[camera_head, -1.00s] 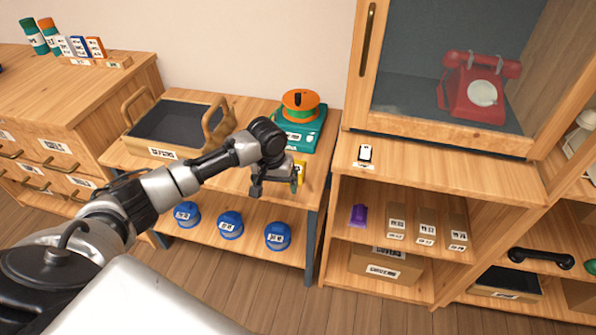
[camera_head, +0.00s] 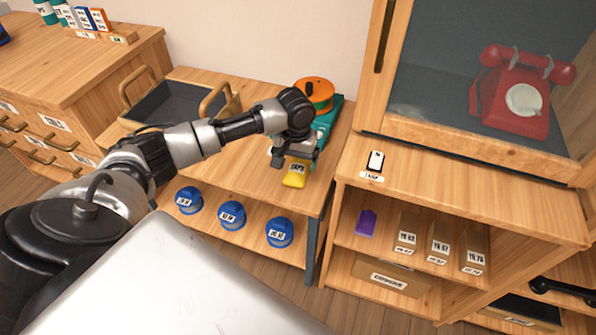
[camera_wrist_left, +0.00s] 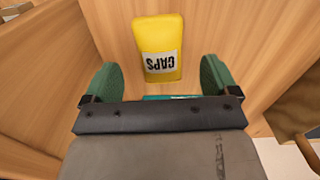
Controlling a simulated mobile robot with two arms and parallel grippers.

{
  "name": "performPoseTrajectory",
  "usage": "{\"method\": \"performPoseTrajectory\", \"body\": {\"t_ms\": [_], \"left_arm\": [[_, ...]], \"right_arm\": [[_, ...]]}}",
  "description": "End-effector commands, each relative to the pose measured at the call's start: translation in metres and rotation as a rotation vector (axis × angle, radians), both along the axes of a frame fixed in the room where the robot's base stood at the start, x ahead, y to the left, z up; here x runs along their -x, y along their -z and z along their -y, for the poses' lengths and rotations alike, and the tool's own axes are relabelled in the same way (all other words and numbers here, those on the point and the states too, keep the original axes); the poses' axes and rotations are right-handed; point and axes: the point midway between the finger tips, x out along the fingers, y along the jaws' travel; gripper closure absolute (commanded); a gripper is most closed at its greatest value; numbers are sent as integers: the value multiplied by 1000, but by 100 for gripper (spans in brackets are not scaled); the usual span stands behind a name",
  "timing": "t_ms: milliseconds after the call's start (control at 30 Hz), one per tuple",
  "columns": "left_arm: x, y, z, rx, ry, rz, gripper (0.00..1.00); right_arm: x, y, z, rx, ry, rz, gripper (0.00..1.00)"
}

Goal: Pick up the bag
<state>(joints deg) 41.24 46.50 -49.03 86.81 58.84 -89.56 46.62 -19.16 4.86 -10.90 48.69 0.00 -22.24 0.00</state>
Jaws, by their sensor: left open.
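The bag (camera_head: 295,175) is small and yellow with a white CAPS label, lying on the wooden table top near its front right edge. It also shows in the left wrist view (camera_wrist_left: 160,38), ahead of and between my two fingers. My left gripper (camera_head: 292,158) is just behind and above the bag in the head view. In the left wrist view my left gripper (camera_wrist_left: 158,82) is open, with its green finger pads wide apart and nothing between them. The far part of the bag is partly hidden by the gripper in the head view. My right gripper is not in view.
A teal device with an orange reel (camera_head: 316,92) stands behind my gripper. A dark-lined tray (camera_head: 175,105) with wooden handles sits at the table's left. Several blue lidded containers (camera_head: 231,214) stand on the lower shelf. A cabinet (camera_head: 455,190) with a red phone (camera_head: 520,95) stands at right.

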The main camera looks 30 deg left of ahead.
Motion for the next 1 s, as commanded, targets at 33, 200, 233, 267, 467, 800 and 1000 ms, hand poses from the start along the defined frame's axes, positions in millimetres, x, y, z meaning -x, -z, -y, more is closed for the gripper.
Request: {"method": "performPoseTrajectory", "body": {"t_ms": [33, 200, 233, 267, 467, 800, 1000], "left_arm": [[0, 4, 0, 0, 0, 0, 12], [-3, 24, 0, 0, -1, -1, 12], [-3, 29, -1, -1, 0, -1, 12], [-4, 33, -1, -1, -1, -1, 12], [-4, 53, -1, -1, 0, 1, 12], [-4, 54, -1, -2, 1, 2, 25], [-4, 54, -1, -1, 1, 1, 56]], "right_arm": [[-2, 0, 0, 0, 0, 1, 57], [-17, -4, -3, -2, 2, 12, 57], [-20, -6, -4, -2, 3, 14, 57], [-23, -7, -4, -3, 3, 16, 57], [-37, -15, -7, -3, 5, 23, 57], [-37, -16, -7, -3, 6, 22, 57], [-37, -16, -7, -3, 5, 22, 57]]}}
